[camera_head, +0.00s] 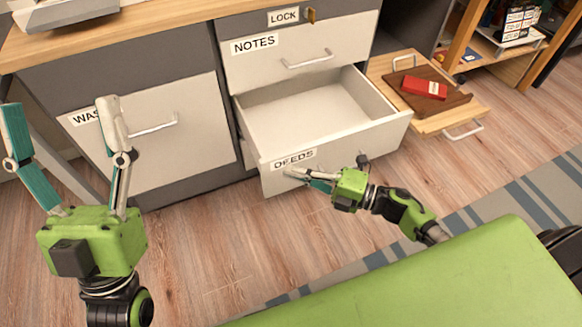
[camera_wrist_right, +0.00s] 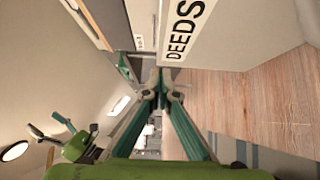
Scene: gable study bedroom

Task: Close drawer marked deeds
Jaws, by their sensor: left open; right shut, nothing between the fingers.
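The drawer marked DEEDS (camera_head: 370,138) is pulled out of the grey cabinet, and its white inside looks empty. Its label sits at the front's left end. My right gripper (camera_head: 292,172) is shut and empty, its fingertips at the drawer front just below the label. The wrist view shows the DEEDS front (camera_wrist_right: 220,30) close beside the shut fingers (camera_wrist_right: 160,85); I cannot tell whether they touch it. The drawer's handle is not clearly visible. My left gripper (camera_head: 62,108) is open and empty, in front of the WAS... drawer, its label partly hidden.
The NOTES drawer (camera_head: 330,38) above is shut, with a LOCK label and key over it. The WAS... front (camera_head: 185,95) is shut. At right, a pulled-out wooden tray (camera_head: 440,122) holds a red box (camera_head: 424,87). Wooden floor and a striped rug lie in front.

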